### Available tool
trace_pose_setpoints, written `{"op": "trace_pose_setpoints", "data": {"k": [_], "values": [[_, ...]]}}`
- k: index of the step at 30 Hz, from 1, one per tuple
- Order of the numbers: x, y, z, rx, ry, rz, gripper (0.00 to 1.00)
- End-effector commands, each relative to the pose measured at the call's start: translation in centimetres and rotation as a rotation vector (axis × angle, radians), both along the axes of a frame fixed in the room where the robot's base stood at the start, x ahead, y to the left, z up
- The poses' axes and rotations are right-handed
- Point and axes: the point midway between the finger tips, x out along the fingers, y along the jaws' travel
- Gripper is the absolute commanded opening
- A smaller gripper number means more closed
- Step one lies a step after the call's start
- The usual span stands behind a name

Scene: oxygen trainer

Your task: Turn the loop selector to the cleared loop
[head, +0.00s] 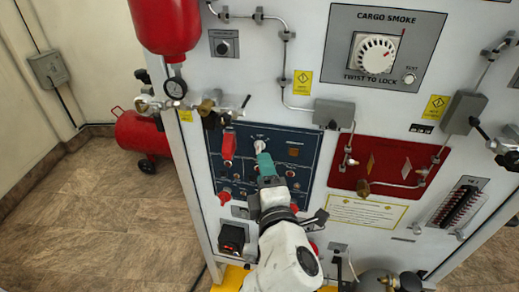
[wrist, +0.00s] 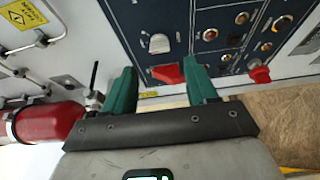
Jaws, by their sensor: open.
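A small white knob (head: 260,146) sits at the upper middle of the dark blue panel (head: 310,140); it looks like the loop selector, but its label is too small to read. It also shows in the wrist view (wrist: 159,43), beyond my fingertips. My gripper (head: 264,160) is at the blue panel, just below the knob in the head view. In the wrist view its teal fingers (wrist: 161,68) are apart with nothing held between them. Whether a finger touches the knob I cannot tell. The knob's pointer direction is unclear.
A red guarded switch (head: 229,147) is left of the knob; it shows in the wrist view (wrist: 167,74) between the fingers. A white CARGO SMOKE dial (head: 374,54) is above right. A red panel (head: 385,165) with pipes is at right. A red cylinder (head: 166,25) hangs upper left.

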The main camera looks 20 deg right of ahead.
Motion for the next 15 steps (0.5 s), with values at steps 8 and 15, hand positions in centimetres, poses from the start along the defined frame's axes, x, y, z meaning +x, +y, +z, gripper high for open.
{"op": "trace_pose_setpoints", "data": {"k": [8, 15], "values": [[4.6, -1.2, 0.1, 0.002, 0.001, -0.001, 0.57], [6.3, -1.6, 0.0, 0.003, 0.0, -0.001, 0.57]]}}
